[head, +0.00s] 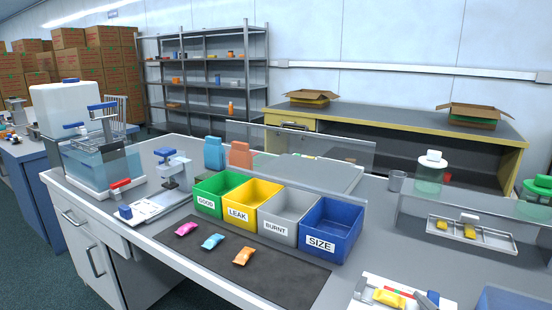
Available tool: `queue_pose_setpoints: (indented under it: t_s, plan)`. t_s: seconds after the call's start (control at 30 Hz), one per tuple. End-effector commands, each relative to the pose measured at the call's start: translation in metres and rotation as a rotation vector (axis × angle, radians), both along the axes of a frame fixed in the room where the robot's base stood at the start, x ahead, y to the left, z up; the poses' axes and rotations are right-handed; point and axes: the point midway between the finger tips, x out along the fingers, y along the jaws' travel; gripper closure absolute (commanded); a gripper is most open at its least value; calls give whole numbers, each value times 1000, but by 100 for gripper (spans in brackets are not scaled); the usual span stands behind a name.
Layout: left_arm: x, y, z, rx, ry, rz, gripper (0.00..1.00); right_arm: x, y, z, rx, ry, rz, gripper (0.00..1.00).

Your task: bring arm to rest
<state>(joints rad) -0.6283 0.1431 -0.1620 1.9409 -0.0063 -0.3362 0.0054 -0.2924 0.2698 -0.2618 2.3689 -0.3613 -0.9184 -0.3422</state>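Neither of my arms nor grippers can be made out in the head view. On the workbench (160,230) a dark mat (285,283) carries a pink packet (187,229), a blue packet (212,241) and an orange packet (243,256), lying apart in a row. Behind them stand a green GOOD bin (207,204), a yellow LEAK bin (238,214), a grey BURNT bin (276,231) and a blue SIZE bin (320,243). The floors of the bins are partly hidden. A yellow packet (389,298) lies on a white board at the bottom edge, beside a dark grey item I cannot identify.
A water tank device (105,165) and a small press stand (172,175) occupy the bench's left. A metal tray (470,238) with yellow packets sits at the right, near a clear panel and a grey cup (397,181). Shelving and cartons stand behind. The mat's front is clear.

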Motion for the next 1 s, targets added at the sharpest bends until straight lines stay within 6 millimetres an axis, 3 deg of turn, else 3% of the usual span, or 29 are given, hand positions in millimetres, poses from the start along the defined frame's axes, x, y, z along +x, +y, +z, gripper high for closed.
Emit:
queue_pose_setpoints:
  t_s: [0.03, 0.1, 0.2, 0.4, 0.57, 1.0]
  plan:
    - [0, 0, 0, 0, 1, 0, 57, -19, -5, -23, 92, 116, -61, 0]
    - [0, 0, 0, 0, 1, 0, 57, -42, -9, -48, 191, 253, -136, 0]
    - [0, 0, 0, 0, 1, 0, 57, -73, -11, -74, 299, 411, -224, 0]
    - [0, 0, 0, 0, 1, 0, 57, -130, -8, -107, 448, 666, -369, 0]
    - [0, 0, 0, 0, 0, 0, 57, -174, -3, -121, 538, 845, -474, 0]
    - [3, -1, 1, 0, -6, -1, 57, -132, 8, -163, 605, 653, -371, 0]
